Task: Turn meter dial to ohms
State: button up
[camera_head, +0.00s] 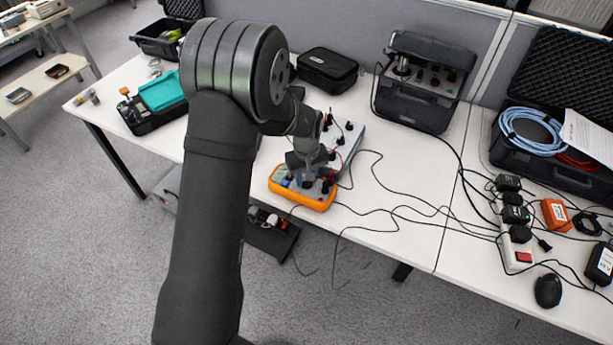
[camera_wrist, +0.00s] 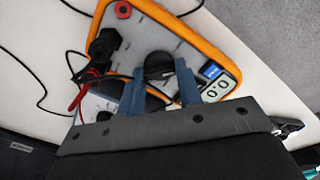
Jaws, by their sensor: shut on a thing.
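The orange-edged meter (camera_head: 318,205) lies on the white table in the head view, under my gripper (camera_head: 307,178). In the wrist view the meter (camera_wrist: 190,28) shows a grey face, a small display (camera_wrist: 218,87) reading what looks like 0.0, and a round black dial (camera_wrist: 158,65). The two blue-grey fingers of my gripper (camera_wrist: 159,78) stand on either side of the dial and are shut on it. The dial's markings and pointer cannot be made out. A black plug and a red lead (camera_wrist: 76,97) sit at the meter's left side.
A grey box (camera_head: 352,135) with black knobs and leads stands right behind the meter. Thin black cables cross the table to its right. A black case (camera_head: 327,68) lies behind, and a larger instrument (camera_head: 425,85) stands at the back right.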

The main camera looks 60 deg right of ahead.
jog(key=shift+m, duration=0.6)
jog(key=o, duration=1)
notch_tip(320, 180, up, 18)
jog(key=shift+f, duration=0.25)
